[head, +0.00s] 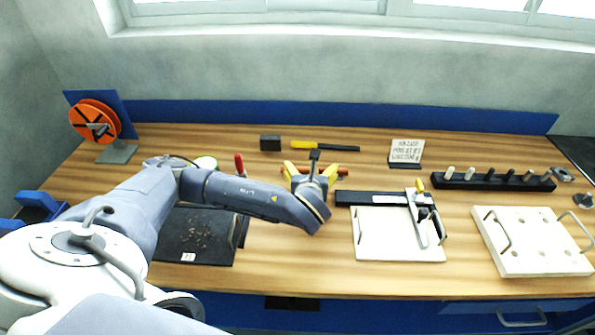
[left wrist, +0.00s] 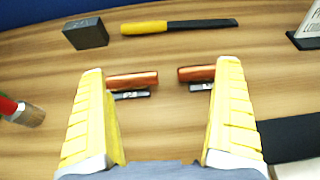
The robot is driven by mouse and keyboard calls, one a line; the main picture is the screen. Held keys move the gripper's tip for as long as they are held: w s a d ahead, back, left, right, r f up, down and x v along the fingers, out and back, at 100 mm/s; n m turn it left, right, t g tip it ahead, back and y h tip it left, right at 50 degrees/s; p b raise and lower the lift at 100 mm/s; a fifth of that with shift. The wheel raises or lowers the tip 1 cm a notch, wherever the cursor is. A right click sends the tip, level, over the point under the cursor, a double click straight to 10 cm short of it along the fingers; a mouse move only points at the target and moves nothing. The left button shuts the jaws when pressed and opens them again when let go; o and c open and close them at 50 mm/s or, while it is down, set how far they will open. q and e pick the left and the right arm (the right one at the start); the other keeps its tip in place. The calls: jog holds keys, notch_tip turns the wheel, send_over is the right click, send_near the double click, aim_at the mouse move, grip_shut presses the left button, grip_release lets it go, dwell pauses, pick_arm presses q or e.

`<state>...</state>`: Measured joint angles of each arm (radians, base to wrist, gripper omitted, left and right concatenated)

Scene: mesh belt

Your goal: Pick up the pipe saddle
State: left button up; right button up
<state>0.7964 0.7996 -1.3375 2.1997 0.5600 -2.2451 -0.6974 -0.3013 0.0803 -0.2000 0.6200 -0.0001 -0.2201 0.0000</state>
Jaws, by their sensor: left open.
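My left gripper (head: 311,166) is open and empty over the middle of the bench, its yellow fingers pointing to the back. In the left wrist view the open left gripper (left wrist: 161,68) shows bare wood between its fingers. Two short copper-coloured pieces lie ahead, a left copper piece (left wrist: 134,80) and a right copper piece (left wrist: 196,73), with a gap between them. Each has a small grey block at its near side. The fingers partly hide their outer ends. I cannot tell for sure which thing is the pipe saddle. My right gripper is not in view.
A black block (left wrist: 86,33) and a yellow-handled tool (left wrist: 180,27) lie behind. A red-handled tool (head: 239,165) is left of the gripper. A white board (head: 390,245) with a black bar (head: 370,198) lies to the right. A dark tray (head: 195,255) is at front left.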

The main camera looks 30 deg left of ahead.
aim_at(296, 168)
pick_arm(q)
jog(key=s+a, duration=0.2)
jog(key=a, duration=0.1)
jog(key=shift+s+f, duration=0.35)
jog(key=shift+f, duration=0.05)
jog(key=shift+s+a, duration=0.2)
jog(key=shift+a, duration=0.1)
jog(key=shift+w+a+f, duration=0.1)
jog(key=shift+a, duration=0.1)
jog(key=shift+x, duration=2.25)
jog(key=shift+a, duration=0.1)
jog(key=c, duration=1.3)
